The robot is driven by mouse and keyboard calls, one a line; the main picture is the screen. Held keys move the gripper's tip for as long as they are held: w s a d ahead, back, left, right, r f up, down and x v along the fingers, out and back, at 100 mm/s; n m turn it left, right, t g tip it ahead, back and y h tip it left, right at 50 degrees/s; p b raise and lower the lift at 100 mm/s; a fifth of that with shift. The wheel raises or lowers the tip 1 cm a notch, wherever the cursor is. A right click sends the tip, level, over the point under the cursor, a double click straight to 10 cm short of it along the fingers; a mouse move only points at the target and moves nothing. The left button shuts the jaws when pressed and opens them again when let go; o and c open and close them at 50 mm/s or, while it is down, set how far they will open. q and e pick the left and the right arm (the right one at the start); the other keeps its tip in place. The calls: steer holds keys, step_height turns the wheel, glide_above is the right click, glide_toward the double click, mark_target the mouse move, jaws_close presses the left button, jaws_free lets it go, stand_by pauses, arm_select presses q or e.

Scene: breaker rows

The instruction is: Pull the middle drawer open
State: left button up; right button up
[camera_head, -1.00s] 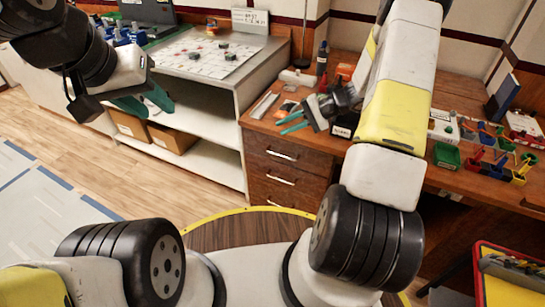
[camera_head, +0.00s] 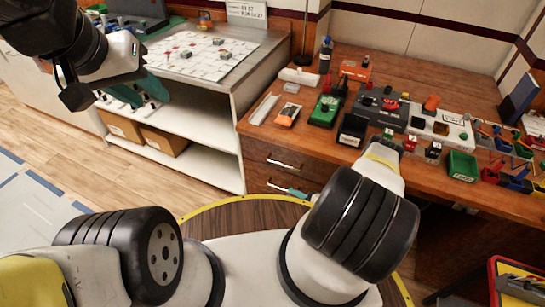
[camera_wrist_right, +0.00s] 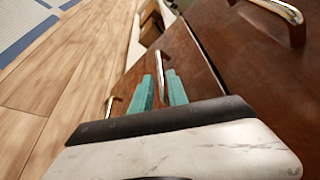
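The brown wooden desk has a stack of drawers with metal bar handles. The middle drawer (camera_wrist_right: 188,68) looks shut, its front level with its neighbours. Its handle (camera_wrist_right: 161,76) lies between the two teal fingers of my right gripper (camera_wrist_right: 160,82), which stand apart on either side of it. Whether they touch the handle I cannot tell. In the head view my right gripper (camera_head: 290,191) is at this drawer, its wrist partly hidden behind my arm. My left gripper (camera_head: 138,96) hangs open and empty before the white shelf unit at the left.
The top drawer (camera_head: 258,150) is shut, its handle (camera_wrist_right: 281,10) close above. The desk top (camera_head: 415,55) holds electrical parts, a green bin (camera_head: 462,166) and boxes. The white shelf (camera_head: 215,155) stands left of the drawers. Open floor lies to the left.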

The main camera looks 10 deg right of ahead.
mark_target(283, 189)
steer(key=x, duration=0.7)
steer(key=shift+w+a, duration=0.15)
steer(key=shift+w, duration=0.1)
jaws_close()
stand_by(1.1)
